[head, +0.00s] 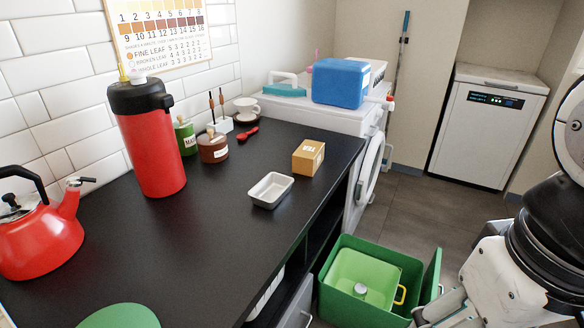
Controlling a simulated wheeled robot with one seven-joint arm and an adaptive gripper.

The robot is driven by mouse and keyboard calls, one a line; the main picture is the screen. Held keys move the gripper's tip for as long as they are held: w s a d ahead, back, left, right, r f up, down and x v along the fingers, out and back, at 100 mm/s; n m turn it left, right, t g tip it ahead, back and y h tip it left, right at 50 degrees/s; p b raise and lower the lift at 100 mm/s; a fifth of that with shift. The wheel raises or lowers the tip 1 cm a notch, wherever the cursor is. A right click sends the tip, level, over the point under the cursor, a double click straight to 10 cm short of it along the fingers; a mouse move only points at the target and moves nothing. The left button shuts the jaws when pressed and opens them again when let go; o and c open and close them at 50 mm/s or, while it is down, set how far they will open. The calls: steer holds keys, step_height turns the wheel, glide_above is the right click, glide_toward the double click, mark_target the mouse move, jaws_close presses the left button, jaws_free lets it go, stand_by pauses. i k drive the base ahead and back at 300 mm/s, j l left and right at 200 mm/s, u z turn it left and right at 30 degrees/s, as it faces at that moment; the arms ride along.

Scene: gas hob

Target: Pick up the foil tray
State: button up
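The foil tray (270,190) is a small, shallow, silver-grey rectangular tray with a raised rim. It lies upright on the black countertop (215,235), near the counter's right edge, and looks empty. My arm shows at the right edge of the head view, over the floor side of the counter. What looks like part of my gripper (447,306) is at the bottom edge, well apart from the tray. Its fingertips are cut off or hidden, so I cannot tell if it is open or shut.
A cardboard box (308,157) stands just behind the tray. A red flask (150,140), a red kettle (38,232), a brown pot (213,146) and a red spoon (247,134) are on the counter. A green crate (345,305) stands below its right edge.

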mark_target(268, 193)
steer(key=k+l+u, duration=0.1)
steer(key=l+u, duration=0.25)
steer(key=k+l+u, duration=0.1)
steer(key=l+u, duration=0.2)
steer(key=l, duration=0.15)
